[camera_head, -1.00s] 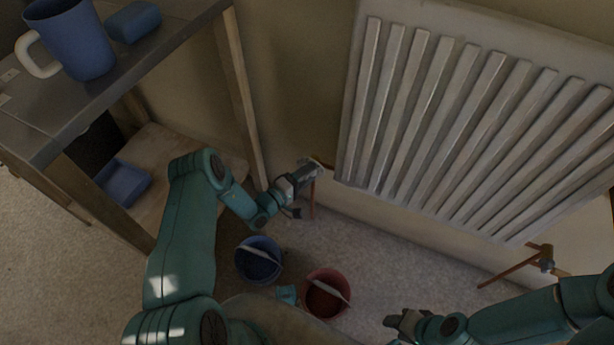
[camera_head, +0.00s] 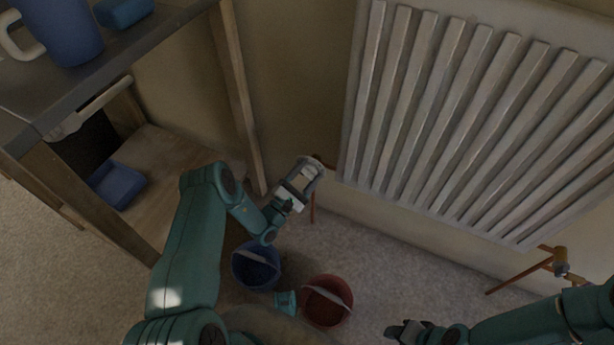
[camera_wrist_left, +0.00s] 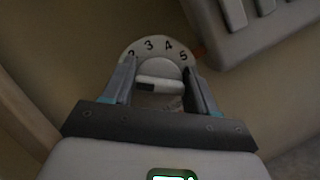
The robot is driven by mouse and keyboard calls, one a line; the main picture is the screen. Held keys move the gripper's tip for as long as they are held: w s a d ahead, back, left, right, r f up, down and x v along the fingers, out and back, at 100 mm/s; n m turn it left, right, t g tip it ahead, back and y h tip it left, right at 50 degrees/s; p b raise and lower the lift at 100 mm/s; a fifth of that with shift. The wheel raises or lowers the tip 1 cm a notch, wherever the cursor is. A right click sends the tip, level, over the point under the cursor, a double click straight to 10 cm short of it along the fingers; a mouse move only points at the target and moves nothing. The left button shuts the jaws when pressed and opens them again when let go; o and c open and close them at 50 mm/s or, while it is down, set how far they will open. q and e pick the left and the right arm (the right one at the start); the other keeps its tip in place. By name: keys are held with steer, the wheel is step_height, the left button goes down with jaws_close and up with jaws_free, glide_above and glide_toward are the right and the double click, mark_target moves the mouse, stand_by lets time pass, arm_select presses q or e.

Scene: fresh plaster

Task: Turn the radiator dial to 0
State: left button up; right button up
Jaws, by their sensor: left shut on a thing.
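The radiator dial (camera_wrist_left: 158,66) is a round pale knob with dark numbers on its rim in the left wrist view. I can read 3, 4 and 5 along its top; a further number at the left is partly covered by a finger. My left gripper (camera_wrist_left: 160,85) is shut on the dial, one finger on each side. In the head view my left gripper (camera_head: 310,172) is at the lower left corner of the white radiator (camera_head: 440,120) and hides most of the dial. My right gripper (camera_head: 402,332) is low at the bottom edge, away from the radiator; its jaws are unclear.
A blue bucket (camera_head: 256,272) and a red bucket (camera_head: 326,308) stand on the floor below my left arm. A wooden shelf unit (camera_head: 233,95) with a blue mug (camera_head: 68,32) and a blue tray (camera_head: 118,184) stands left. A copper pipe and valve (camera_head: 559,262) are at right.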

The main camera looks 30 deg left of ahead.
arm_select(q)
steer(key=shift+a+n+t+y+b, duration=0.1)
steer(key=shift+n+t+y+b, duration=0.2)
steer(key=shift+n+y, duration=0.85)
steer(key=shift+n+t+y+b, duration=0.1)
steer(key=shift+n+t+y, duration=0.25)
steer(key=shift+n, duration=2)
steer(key=o, duration=1)
steer(key=shift+c, duration=0.2)
steer(key=p+v, duration=0.2)
steer(key=v, duration=1.4)
steer(key=shift+s, duration=0.15)
